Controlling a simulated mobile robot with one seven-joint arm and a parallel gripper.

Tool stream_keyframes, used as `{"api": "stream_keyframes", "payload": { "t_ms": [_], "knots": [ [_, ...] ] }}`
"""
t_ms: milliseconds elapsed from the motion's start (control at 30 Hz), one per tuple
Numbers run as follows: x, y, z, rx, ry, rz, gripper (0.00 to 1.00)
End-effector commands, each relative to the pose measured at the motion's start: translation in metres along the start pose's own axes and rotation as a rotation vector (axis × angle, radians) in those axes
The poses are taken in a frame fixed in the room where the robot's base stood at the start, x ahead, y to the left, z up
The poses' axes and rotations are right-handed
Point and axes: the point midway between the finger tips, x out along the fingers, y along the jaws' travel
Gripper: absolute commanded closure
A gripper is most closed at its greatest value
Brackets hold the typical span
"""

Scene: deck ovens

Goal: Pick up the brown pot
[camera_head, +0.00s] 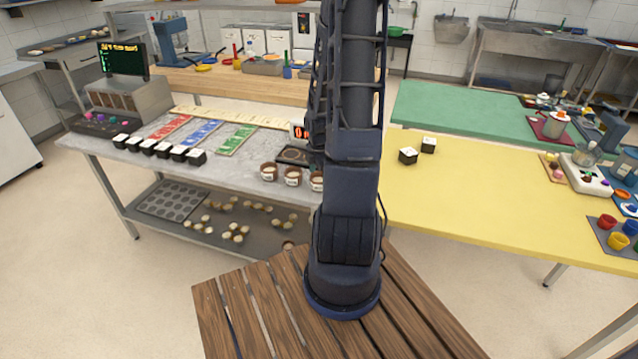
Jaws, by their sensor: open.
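Three small brown pots with pale contents stand in a row at the front edge of the grey counter: a left one (268,172), a middle one (292,176) and a right one (316,181). The right pot is partly hidden by my arm. I cannot tell which is the brown pot meant. My arm rises in the middle of the view and folds down behind itself. My gripper (316,158) shows only in part at the arm's left edge, over or near the right pot. It is open; its fingertips are mostly hidden.
A dark scale (292,155) with a red display lies behind the pots. Black-and-white boxes (163,148) and coloured cards (203,133) lie left. A lower shelf (270,246) holds several round pieces. The yellow table (470,190) at right is largely clear in front.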

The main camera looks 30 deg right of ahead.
Motion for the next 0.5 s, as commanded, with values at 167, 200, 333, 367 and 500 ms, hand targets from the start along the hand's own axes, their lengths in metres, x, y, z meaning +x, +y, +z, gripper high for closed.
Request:
{"api": "stream_keyframes", "payload": {
  "t_ms": [167, 200, 333, 367, 500],
  "knots": [
    [0.016, 0.001, 0.000, -0.001, 0.000, 0.000, 0.12],
    [0.018, 0.001, 0.000, 0.000, 0.000, 0.000, 0.12],
    [0.020, 0.001, 0.001, 0.001, 0.000, 0.001, 0.12],
    [0.020, 0.001, 0.001, 0.001, -0.001, 0.001, 0.12],
    [0.020, 0.001, 0.001, 0.001, -0.001, 0.001, 0.12]
  ]
}}
